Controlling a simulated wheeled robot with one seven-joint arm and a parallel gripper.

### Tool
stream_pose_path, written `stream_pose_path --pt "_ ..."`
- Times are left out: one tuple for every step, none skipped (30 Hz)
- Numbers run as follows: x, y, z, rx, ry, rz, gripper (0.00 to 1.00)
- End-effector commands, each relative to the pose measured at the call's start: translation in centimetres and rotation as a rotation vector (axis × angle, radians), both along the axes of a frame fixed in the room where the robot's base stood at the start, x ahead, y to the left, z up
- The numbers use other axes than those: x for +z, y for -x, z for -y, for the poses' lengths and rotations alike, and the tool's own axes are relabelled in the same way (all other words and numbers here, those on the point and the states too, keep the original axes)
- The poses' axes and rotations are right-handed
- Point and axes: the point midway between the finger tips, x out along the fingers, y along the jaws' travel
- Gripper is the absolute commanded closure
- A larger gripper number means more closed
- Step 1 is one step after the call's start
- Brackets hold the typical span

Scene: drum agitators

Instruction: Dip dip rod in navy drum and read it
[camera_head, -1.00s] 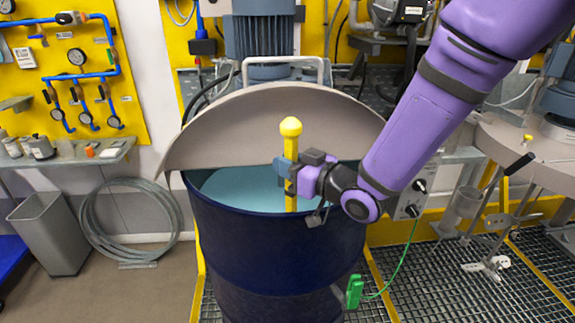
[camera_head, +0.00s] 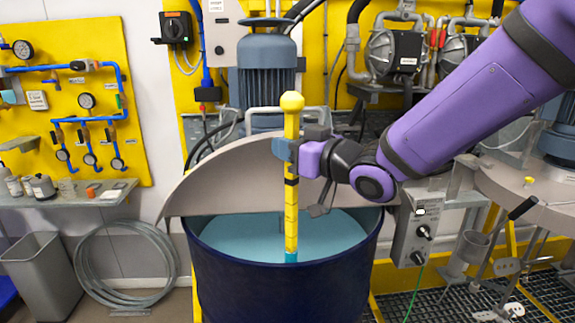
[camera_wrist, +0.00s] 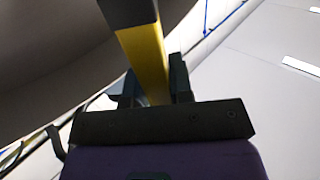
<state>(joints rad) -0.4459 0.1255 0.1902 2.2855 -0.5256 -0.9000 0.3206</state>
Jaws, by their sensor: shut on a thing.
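The dip rod (camera_head: 291,190) is yellow with a round knob on top and dark marks along its length. It stands upright over the navy drum (camera_head: 285,285), and its lower end is teal, the colour of the liquid. My gripper (camera_head: 286,150) is shut on the rod below the knob. The drum is half open, with teal liquid (camera_head: 235,238) inside. The rod's tip is at or just above the liquid; I cannot tell which. In the wrist view the rod (camera_wrist: 145,60) runs up between the fingers.
The raised grey half lid (camera_head: 220,185) stands behind the rod, with a blue motor (camera_head: 266,80) beyond it. A grey control box (camera_head: 416,230) is right of the drum.

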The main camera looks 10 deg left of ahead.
Motion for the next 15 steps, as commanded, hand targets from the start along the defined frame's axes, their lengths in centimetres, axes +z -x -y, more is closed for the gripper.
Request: stream_pose_path --pt "0.9 0.0 0.0 0.000 -0.002 0.005 1.00" --pt "1.3 0.0 0.0 0.000 -0.001 0.005 1.00" --pt "1.8 -0.1 0.0 -0.001 -0.002 0.004 1.00" --pt "2.2 -0.1 0.0 -0.001 -0.002 0.004 1.00" --pt "2.6 0.0 0.0 -0.001 -0.002 0.005 1.00" --pt "3.2 0.0 0.1 -0.001 -0.001 0.004 1.00" --pt "3.6 0.0 0.0 0.000 -0.001 0.004 1.00" --pt "4.0 0.0 0.0 0.000 -0.002 0.005 1.00" --pt "4.5 0.0 0.0 0.000 -0.002 0.003 1.00" --pt "4.9 0.0 0.0 0.000 -0.002 0.003 1.00" --pt "5.4 0.0 0.0 0.001 -0.002 0.005 1.00" --pt "5.9 0.1 0.0 0.001 -0.001 0.004 1.00" --pt "6.3 0.0 0.0 0.001 -0.002 0.003 1.00" --pt "6.7 0.0 0.0 0.001 -0.001 0.004 1.00" --pt "7.3 0.0 0.0 0.001 -0.002 0.004 1.00"
